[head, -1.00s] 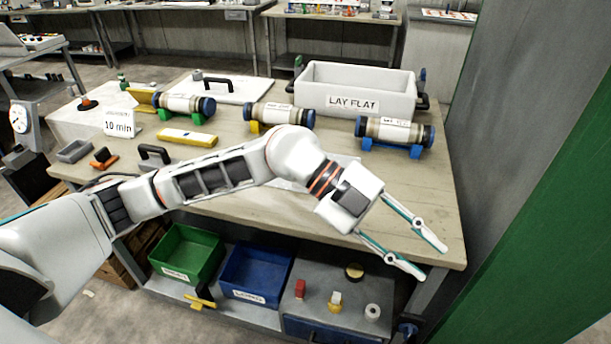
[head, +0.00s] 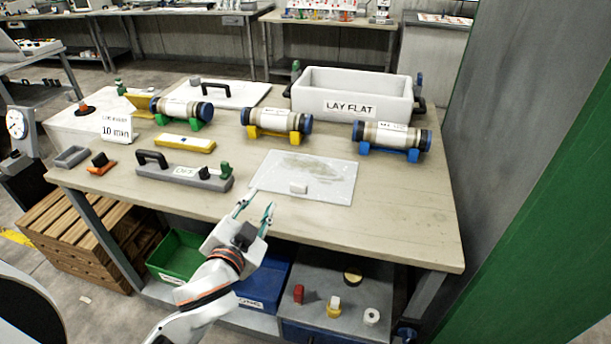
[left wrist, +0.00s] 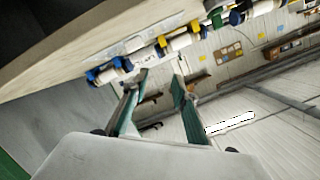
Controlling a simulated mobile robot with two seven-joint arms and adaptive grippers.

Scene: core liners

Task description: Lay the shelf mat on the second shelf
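No thing in view is clearly a shelf mat, and I cannot tell which surface is the second shelf. A thin pale sheet (head: 330,183) lies flat on the workbench with a small white block on it. A low shelf (head: 385,293) under the bench holds bins and small items. My left gripper (head: 254,209) is at the bench's front edge, in front of the sheet and apart from it. Its fingers are apart with nothing between them, as the left wrist view (left wrist: 160,82) also shows. My right gripper is not in view.
On the bench (head: 400,220) stand several labelled core cylinders on coloured cradles, a white "LAY FLAT" tray (head: 350,105) and a grey block (head: 185,177) marked "OFF". Green (head: 175,254) and blue (head: 262,283) bins sit below. A green panel (head: 560,240) borders the right. The bench's front right is clear.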

